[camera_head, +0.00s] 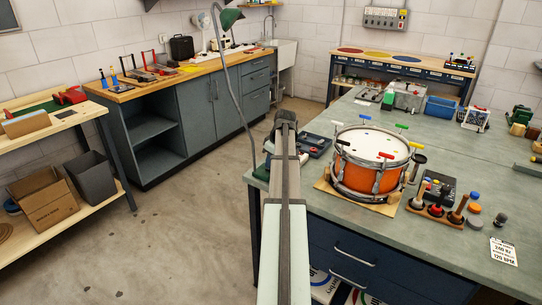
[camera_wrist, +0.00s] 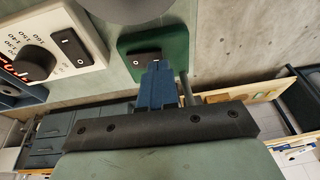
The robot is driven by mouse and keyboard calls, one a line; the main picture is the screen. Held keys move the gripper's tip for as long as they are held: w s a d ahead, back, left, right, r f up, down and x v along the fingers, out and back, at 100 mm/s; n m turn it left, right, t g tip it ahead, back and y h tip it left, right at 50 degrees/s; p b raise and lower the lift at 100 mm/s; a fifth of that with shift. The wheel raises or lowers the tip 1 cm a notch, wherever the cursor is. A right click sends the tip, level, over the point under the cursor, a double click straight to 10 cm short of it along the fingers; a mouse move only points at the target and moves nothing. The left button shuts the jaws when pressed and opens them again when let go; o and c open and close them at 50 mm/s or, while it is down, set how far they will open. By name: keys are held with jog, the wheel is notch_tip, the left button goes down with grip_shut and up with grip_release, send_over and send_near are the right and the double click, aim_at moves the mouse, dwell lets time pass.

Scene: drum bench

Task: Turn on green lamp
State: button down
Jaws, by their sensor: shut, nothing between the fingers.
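The green lamp has a dark green shade (camera_head: 230,18) at the top of the head view, on a long thin grey gooseneck (camera_head: 236,90). The gooseneck runs down to the bench's left edge, where the base is mostly hidden by my arm. In the wrist view the green base (camera_wrist: 128,45) carries a black rocker switch (camera_wrist: 143,56). My gripper (camera_wrist: 157,66) is shut and empty, its blue fingertips at the front edge of this switch. I cannot tell whether they touch it. No glow shows at the shade.
A white box with a dial (camera_wrist: 38,62) and its own black rocker (camera_wrist: 72,47) lies left of the lamp base. The gooseneck's lower end (camera_wrist: 186,88) stands close right of my fingers. An orange drum (camera_head: 368,165) sits on the green bench (camera_head: 450,165). Open floor lies left.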

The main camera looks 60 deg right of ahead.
jog(key=shift+f, duration=0.25)
jog(key=shift+a+f, duration=0.2)
jog(key=shift+f, duration=0.15)
jog(key=shift+d, duration=0.15)
jog(key=shift+d+r, duration=0.3)
jog(key=shift+d, duration=0.3)
dwell(0.4)
jog(key=shift+r, duration=0.65)
notch_tip(320, 180, up, 12)
jog(key=s+a, duration=0.2)
jog(key=s, duration=0.1)
jog(key=shift+a, duration=0.2)
jog(key=shift+w, duration=0.1)
